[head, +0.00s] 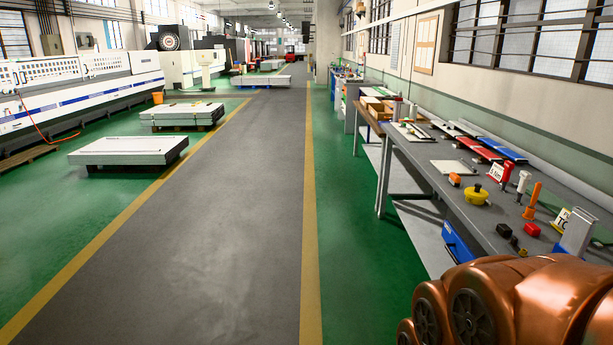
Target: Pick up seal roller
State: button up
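A long grey workbench (452,191) runs along the right wall with many small tools on it. I cannot tell for sure which of them is the seal roller. An upright orange-handled tool (532,200) stands near the bench's near end. A squat yellow piece with a dark knob (476,196) sits nearer the front edge. My gripper is not in view; only copper-coloured links of my arm show at the lower right, in front of the bench's near end.
A red-and-white sign (496,171), small red block (531,230), yellow sign (561,220) and grey upright bracket (577,231) crowd the bench. Red (474,149) and blue (499,146) trays lie farther back. The grey aisle (225,200) is clear; low pallets (130,150) stand left.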

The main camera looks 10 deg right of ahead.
aim_at(454, 178)
jog(key=z, duration=0.1)
jog(key=i, duration=1.75)
jog(key=z, duration=0.5)
jog(key=i, duration=1.45)
jog(key=z, duration=0.2)
